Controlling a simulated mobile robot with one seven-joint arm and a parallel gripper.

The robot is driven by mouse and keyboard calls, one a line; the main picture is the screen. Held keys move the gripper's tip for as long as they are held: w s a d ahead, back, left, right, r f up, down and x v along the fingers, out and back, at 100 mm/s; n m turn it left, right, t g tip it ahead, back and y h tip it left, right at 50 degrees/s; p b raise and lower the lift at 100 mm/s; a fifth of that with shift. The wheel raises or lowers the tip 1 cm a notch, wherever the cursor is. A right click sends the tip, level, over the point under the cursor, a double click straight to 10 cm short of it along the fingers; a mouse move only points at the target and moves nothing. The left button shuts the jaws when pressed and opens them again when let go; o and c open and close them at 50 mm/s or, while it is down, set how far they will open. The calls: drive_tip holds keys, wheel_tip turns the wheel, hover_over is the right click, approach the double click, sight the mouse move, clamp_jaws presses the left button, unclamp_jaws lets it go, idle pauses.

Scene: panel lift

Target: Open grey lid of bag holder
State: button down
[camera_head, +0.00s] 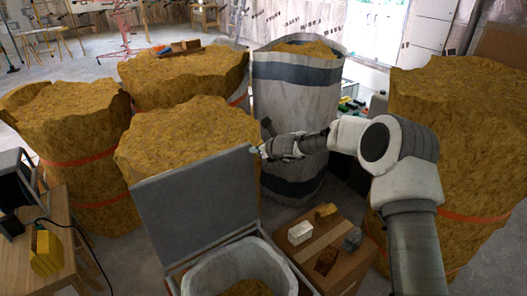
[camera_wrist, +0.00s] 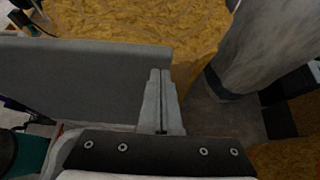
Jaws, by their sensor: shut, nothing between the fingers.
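The grey lid (camera_head: 200,203) of the bag holder stands raised, nearly upright and leaning slightly back, behind the open bag holder (camera_head: 178,272). In the wrist view the lid (camera_wrist: 85,80) fills the left side, with its top edge running across. A pale bag (camera_head: 205,277) with brown material at its bottom is open in the holder. My gripper (camera_head: 257,150) is at the lid's upper right corner. In the wrist view its fingers (camera_wrist: 160,75) are together and empty, beside the lid's right edge. I cannot tell whether they touch the lid.
Large bales (camera_head: 185,135) of yellow-brown material stand close behind the lid. A tall striped bag (camera_head: 297,110) stands behind my gripper. A small table (camera_head: 342,262) with several blocks is right of the holder. A wooden table (camera_head: 45,272) with a yellow object stands at left.

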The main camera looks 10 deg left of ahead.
drive_tip(key=shift+w+a, duration=0.15)
drive_tip(key=shift+a, duration=0.1)
drive_tip(key=shift+r, duration=0.1)
idle(0.3)
drive_tip(key=shift+s+d+r+p, duration=0.65)
drive_tip(key=shift+r+p, duration=2.25)
drive_tip(key=shift+r, duration=2.1)
drive_tip(key=s+d+r+n+g+h+b, duration=0.1)
drive_tip(key=s+d+r+n+b, duration=0.1)
drive_tip(key=s+d+r+n, duration=0.5)
drive_tip(key=s+d+r+n+h+b, duration=0.1)
drive_tip(key=s+d+r+n+b, duration=0.1)
drive_tip(key=s+d+r+n, duration=0.5)
drive_tip(key=s+d+f+n+h+b, duration=0.1)
drive_tip(key=s+d+f+n+h, duration=0.1)
drive_tip(key=s+d+n, duration=0.2)
drive_tip(key=s+d+f+n+h+b, duration=0.1)
drive_tip(key=s+d+n, duration=0.3)
drive_tip(key=s+d, duration=0.5)
drive_tip(key=s+d+f+n+g+h+b, duration=0.1)
drive_tip(key=s+d+f+n+h, duration=0.2)
drive_tip(key=s+d, duration=0.4)
drive_tip(key=s+n, duration=0.1)
drive_tip(key=s, duration=0.7)
drive_tip(key=shift+s+d+f+h, duration=0.35)
drive_tip(key=shift+s+f+h, duration=0.05)
